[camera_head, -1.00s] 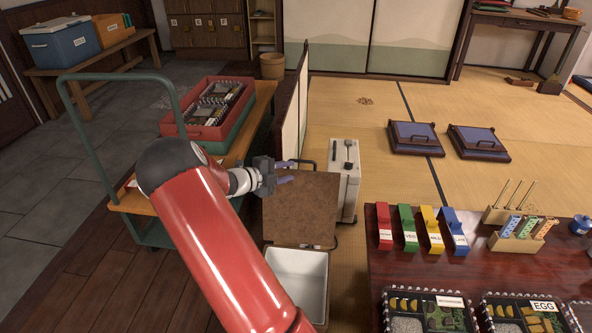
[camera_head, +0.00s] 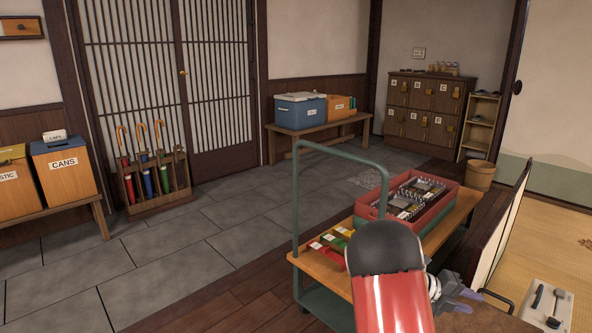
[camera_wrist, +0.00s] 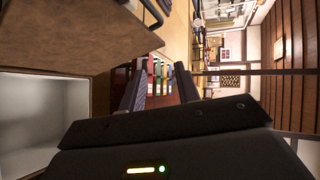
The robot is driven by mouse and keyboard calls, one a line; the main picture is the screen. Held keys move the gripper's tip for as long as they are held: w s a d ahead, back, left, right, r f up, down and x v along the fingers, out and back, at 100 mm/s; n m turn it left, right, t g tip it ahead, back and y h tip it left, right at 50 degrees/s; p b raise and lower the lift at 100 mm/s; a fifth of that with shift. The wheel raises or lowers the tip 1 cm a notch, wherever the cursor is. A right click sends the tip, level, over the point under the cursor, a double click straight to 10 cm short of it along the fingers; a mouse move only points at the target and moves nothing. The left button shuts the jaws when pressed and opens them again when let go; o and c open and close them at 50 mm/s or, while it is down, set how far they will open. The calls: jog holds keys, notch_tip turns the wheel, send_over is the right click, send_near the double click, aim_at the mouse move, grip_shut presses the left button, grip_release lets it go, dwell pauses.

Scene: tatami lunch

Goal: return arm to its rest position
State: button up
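My red arm (camera_head: 393,298) reaches up from the bottom of the head view, in front of the near end of the cart. My gripper (camera_head: 468,291) shows small and partly hidden beside it, right of the cart. In the wrist view the two dark fingers of my gripper (camera_wrist: 161,67) stand apart with nothing between them. Red, green, yellow and blue boxes show far off beyond the gap.
A green-framed cart (camera_head: 296,205) carries a red crate (camera_head: 448,207) of lunch boxes and colored boxes (camera_head: 333,240). A low partition (camera_head: 503,228) stands right of it. In the wrist view a brown board (camera_wrist: 80,35) and white bin (camera_wrist: 30,125) are close. Stone floor (camera_head: 215,245) lies clear leftward.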

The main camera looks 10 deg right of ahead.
jog(key=s+a+r+m+t+y, duration=0.2)
jog(key=s+a+r+m+y, duration=0.2)
jog(key=s+a+m, duration=0.3)
jog(key=s+a+r+m+t+y, duration=0.3)
jog(key=s+a+r+m+y, duration=0.2)
jog(key=a+m, duration=1)
jog(key=s+a+r+m+t+y, duration=0.3)
jog(key=s+a+r+m+y, duration=0.1)
jog(key=s+a+m, duration=0.6)
jog(key=shift+s+a+r+m+y, duration=0.15)
jog(key=shift+a+r+m+y, duration=0.15)
jog(key=shift+a+r+m, duration=0.4)
